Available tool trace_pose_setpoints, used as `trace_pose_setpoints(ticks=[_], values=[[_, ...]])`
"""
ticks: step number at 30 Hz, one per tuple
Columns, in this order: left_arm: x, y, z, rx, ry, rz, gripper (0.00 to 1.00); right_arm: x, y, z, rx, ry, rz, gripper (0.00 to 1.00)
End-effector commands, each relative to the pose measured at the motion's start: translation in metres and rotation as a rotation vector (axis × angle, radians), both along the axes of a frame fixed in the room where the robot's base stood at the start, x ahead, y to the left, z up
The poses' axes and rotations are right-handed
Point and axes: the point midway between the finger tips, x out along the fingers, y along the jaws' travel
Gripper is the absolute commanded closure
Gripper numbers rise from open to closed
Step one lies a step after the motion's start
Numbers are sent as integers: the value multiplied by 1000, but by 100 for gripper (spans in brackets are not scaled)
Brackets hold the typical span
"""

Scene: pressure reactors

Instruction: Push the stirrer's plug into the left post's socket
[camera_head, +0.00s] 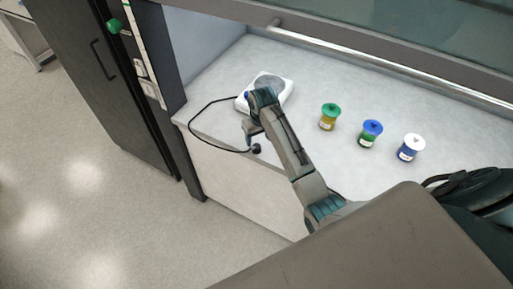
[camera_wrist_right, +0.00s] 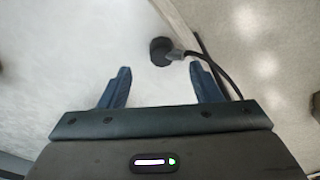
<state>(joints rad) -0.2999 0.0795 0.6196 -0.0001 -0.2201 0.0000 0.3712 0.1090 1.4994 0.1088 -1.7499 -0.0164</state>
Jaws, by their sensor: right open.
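The stirrer (camera_head: 284,94), a white device with a round grey plate, stands on the counter. Its black cable loops left and down to the dark round plug (camera_head: 256,148) by the counter's front edge. In the right wrist view the plug (camera_wrist_right: 160,50) lies just beyond the fingertips, between their lines, with the cable leaving to the right. My right gripper (camera_head: 250,131) is open and empty near the plug; its two blue fingers (camera_wrist_right: 162,72) are wide apart. The left post (camera_head: 147,72) carries light socket plates and is apart from the plug. My left gripper is not in view.
Three jars stand right of my right arm on the counter: green-lidded (camera_head: 329,117), blue-lidded (camera_head: 370,134) and white-lidded (camera_head: 411,147). A metal rail (camera_head: 380,65) and glass sash are above the counter. Floor left is clear.

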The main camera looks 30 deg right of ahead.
Motion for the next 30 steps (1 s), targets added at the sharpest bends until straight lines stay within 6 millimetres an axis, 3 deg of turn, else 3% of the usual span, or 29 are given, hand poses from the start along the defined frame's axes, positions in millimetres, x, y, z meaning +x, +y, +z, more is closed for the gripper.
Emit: trace_pose_setpoints(ticks=[7, 12, 18, 29, 30], values=[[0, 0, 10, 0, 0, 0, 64, 1, 1, -6, 0, 4, -1, 42], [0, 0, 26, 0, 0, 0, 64, 4, 3, -28, 0, 5, -1, 42], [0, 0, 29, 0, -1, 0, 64, 7, 3, -49, 0, 2, 0, 42], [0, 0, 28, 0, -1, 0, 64, 8, 3, -51, 0, 0, 0, 42], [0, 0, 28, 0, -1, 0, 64, 8, 3, -51, 0, 0, 0, 48]])
